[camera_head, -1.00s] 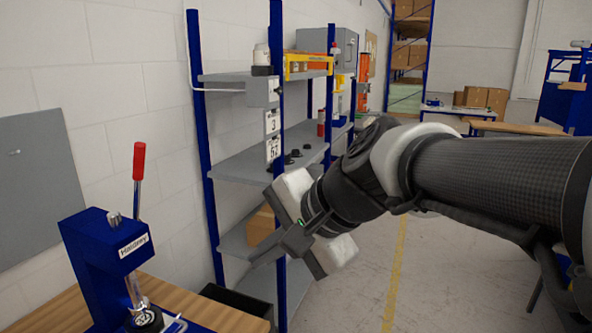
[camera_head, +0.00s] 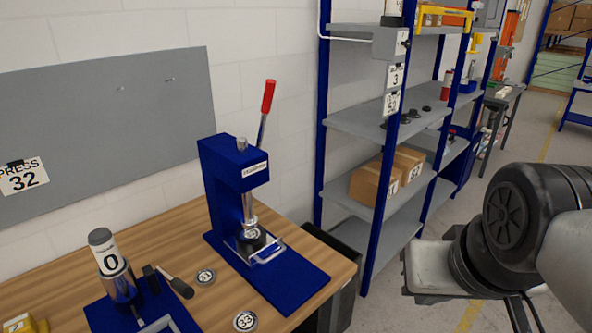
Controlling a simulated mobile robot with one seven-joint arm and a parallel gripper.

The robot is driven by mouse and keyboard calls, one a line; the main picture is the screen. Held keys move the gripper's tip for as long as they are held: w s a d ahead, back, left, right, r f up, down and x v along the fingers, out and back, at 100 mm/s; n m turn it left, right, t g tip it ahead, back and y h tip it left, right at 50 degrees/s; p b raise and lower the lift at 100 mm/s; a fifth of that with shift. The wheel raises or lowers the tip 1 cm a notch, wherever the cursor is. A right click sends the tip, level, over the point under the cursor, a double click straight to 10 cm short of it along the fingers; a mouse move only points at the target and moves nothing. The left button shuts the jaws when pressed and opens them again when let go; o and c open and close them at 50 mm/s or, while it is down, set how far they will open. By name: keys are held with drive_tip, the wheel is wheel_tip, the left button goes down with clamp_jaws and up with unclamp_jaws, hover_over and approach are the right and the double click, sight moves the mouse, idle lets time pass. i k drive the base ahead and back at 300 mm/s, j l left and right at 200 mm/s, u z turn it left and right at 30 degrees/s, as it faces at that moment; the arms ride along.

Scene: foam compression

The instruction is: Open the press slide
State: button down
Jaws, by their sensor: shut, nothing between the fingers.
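The blue press (camera_head: 226,190) stands on the wooden table, with a red-handled lever (camera_head: 268,97) raised and tilted slightly right. Its metal ram comes down over a dark round piece (camera_head: 252,241) on the base. A metal slide with a loop handle (camera_head: 268,255) sits at the foot of the press, toward the front right. Whether the slide is in or out is hard to tell. My gripper (camera_head: 432,272) is at the lower right, well apart from the press, beyond the table's right edge. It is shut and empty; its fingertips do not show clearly.
The wooden table (camera_head: 330,258) also holds a second blue fixture with a cylinder marked 0 (camera_head: 110,262), a dark-handled tool (camera_head: 176,284) and loose numbered discs (camera_head: 246,321). Blue-posted shelves (camera_head: 350,190) with boxes stand behind, right of the press.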

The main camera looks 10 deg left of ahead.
sight(261, 250)
drive_tip(key=u, duration=0.9)
drive_tip(key=i+l, duration=0.25)
drive_tip(key=i, duration=0.2)
drive_tip(key=j+u, duration=0.05)
